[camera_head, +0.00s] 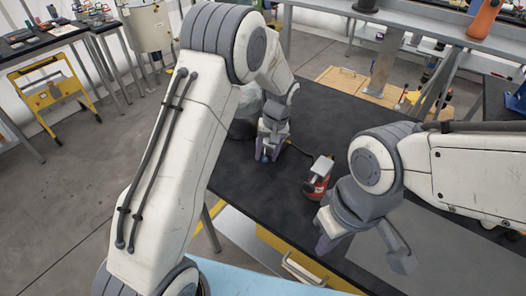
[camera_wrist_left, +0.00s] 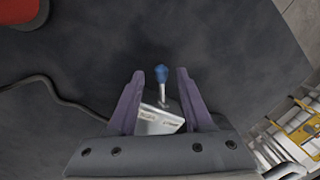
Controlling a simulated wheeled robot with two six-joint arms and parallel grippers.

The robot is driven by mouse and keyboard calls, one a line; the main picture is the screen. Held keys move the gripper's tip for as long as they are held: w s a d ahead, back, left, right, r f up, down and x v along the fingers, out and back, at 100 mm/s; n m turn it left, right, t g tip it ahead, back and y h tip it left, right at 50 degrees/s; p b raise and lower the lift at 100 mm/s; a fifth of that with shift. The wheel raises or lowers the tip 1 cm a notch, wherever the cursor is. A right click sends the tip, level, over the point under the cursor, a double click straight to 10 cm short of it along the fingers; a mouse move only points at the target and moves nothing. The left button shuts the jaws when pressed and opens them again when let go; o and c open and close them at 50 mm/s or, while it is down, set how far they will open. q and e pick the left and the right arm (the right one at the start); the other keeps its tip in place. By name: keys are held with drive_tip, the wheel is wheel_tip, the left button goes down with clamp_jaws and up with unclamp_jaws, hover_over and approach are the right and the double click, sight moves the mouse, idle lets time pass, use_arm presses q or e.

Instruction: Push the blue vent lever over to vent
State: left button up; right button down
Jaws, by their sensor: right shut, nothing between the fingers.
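The blue vent lever (camera_wrist_left: 161,75) shows in the left wrist view as a blue knob on a thin metal rod. It rises from a silver labelled block (camera_wrist_left: 157,121), partly hidden by my gripper body. My left gripper (camera_wrist_left: 155,82) is open, with one purple finger on each side of the lever and visible gaps to both. In the head view my left gripper (camera_head: 268,150) points down at the dark tabletop, and the lever's blue tip (camera_head: 264,158) shows small beneath it. My right gripper (camera_head: 324,240) is shut and empty near the table's front edge.
A red device with a silver top (camera_head: 318,178) stands on the dark table (camera_head: 325,118), right of my left gripper. A black cable (camera_head: 298,148) runs from it toward the lever. A cloudy grey object (camera_head: 242,122) is partly hidden behind my left arm.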

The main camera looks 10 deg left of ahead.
use_arm(q)
drive_tip(key=shift+r, duration=0.15)
wheel_tip(320, 180, up, 10)
drive_tip(key=d+b, duration=0.1)
drive_tip(key=shift+w+d, duration=0.2)
drive_tip(key=shift+d, duration=0.1)
